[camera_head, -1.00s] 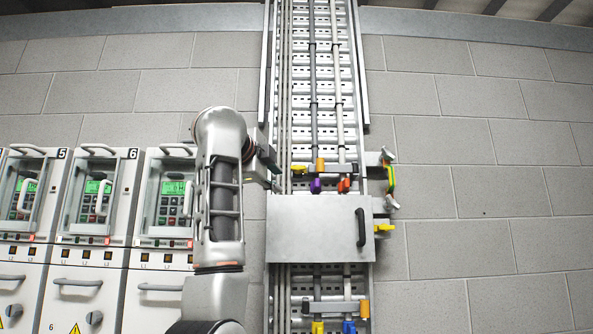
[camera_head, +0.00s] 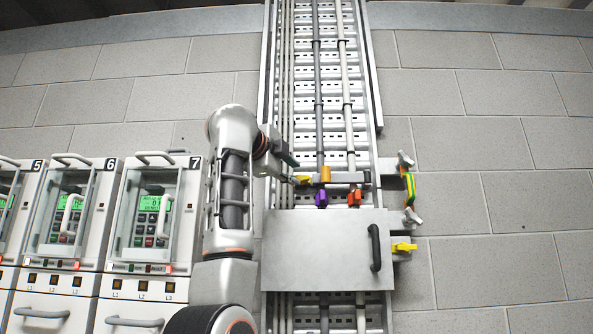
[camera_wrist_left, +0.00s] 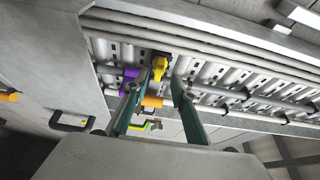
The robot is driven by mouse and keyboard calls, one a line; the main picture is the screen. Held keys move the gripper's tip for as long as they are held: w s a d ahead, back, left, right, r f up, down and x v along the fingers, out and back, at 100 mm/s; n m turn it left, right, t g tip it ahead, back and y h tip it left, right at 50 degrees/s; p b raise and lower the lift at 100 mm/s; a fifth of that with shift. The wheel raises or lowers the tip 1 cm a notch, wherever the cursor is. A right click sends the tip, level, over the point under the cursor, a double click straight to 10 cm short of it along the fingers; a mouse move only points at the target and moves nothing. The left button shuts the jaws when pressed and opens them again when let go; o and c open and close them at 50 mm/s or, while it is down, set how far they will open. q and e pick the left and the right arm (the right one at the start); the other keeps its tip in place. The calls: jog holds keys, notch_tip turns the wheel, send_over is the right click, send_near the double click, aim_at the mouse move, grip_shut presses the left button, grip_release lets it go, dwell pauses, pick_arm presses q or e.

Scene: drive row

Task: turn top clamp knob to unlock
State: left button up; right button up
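The top clamp is a grey bar (camera_head: 345,178) across the cable tray, above a grey cover plate. A yellow knob (camera_head: 303,180) sits at the bar's left end. My left gripper (camera_head: 288,178) is just left of this knob in the head view, its fingers small and partly hidden by its body. In the left wrist view the left gripper (camera_wrist_left: 156,86) has its two green fingers apart, with the yellow knob (camera_wrist_left: 159,67) showing between and beyond the tips. I cannot tell whether a finger touches it. My right gripper is in neither view.
The cover plate (camera_head: 318,248) with a black handle (camera_head: 375,247) is below the clamp. Purple (camera_head: 321,199) and orange-red (camera_head: 354,198) pieces hang under the bar. A yellow-green wire (camera_head: 409,188) and another yellow knob (camera_head: 404,247) are at right. Drive cabinets (camera_head: 153,222) stand left.

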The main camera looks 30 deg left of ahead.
aim_at(299, 177)
pick_arm(q)
jog(key=w, duration=0.2)
jog(key=shift+w+a+p, duration=0.2)
jog(key=shift+w+p, duration=0.1)
jog(key=shift+p, duration=0.05)
jog(key=shift+w+f, duration=0.1)
jog(key=shift+w, duration=0.15)
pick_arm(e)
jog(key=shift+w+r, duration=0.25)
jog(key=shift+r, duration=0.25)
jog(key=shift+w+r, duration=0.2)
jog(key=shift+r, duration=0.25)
pick_arm(q)
grip_shut()
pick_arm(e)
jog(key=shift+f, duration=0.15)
